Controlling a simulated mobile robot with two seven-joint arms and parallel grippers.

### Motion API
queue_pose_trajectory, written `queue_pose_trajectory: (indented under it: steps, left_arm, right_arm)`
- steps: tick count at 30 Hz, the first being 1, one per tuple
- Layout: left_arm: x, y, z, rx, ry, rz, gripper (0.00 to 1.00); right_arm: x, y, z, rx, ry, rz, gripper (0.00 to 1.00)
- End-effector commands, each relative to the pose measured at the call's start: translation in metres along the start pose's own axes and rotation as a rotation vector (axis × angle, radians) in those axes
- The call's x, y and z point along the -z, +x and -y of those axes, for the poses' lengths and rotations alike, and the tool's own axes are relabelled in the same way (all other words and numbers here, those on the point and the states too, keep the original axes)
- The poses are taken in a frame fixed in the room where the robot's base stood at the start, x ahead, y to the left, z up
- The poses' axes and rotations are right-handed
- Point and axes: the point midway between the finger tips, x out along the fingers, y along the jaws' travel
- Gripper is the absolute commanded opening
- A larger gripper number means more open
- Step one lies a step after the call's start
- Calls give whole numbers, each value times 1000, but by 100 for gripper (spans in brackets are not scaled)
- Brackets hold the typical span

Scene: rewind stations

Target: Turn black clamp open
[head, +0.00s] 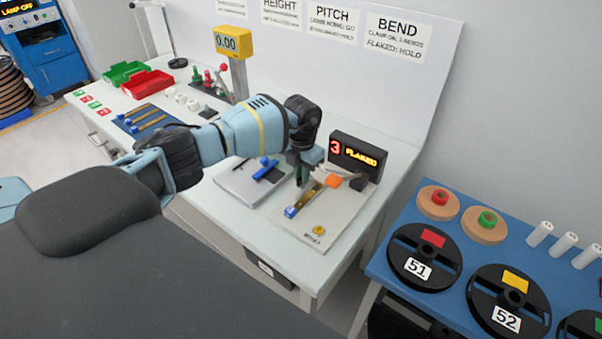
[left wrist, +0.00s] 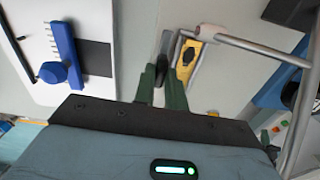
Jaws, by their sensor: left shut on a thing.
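My left gripper (head: 303,176) reaches down over the bending board (head: 330,222) on the white bench. In the left wrist view its two green fingers (left wrist: 162,80) are closed on a dark, narrow piece, which I take to be the black clamp (left wrist: 159,70). The clamp stands beside a grey bar and a yellow strip with a dark slot (left wrist: 187,62). In the head view the gripper hides the clamp. A brass strip with a blue end (head: 291,211) runs out from under the gripper, and an orange piece (head: 333,181) lies to its right. My right gripper is out of view.
A black display (head: 357,157) behind the board reads "3 FLAKED". A metal rod (left wrist: 255,45) crosses right of the fingers. A grey pad with a blue fixture (head: 264,169) lies left of the board. A blue table (head: 400,245) with reels stands to the right.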

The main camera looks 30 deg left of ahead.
Motion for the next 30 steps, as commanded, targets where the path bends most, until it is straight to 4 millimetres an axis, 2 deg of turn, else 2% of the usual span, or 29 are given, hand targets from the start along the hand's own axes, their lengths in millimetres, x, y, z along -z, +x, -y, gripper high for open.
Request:
queue_pose_trajectory:
  steps: [12,13,18,26,30]
  left_arm:
    - [-1,-1,0,0,-6,2,0]
    - [-1,-1,0,0,-6,2,15]
    - [0,-1,0,0,-6,2,35]
    - [0,-1,0,0,-6,1,35]
    - [-1,-12,0,0,-5,3,35]
  right_arm:
    - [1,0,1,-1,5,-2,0]
    - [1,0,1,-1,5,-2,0]
    - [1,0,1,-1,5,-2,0]
    - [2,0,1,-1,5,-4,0]
    - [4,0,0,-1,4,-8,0]
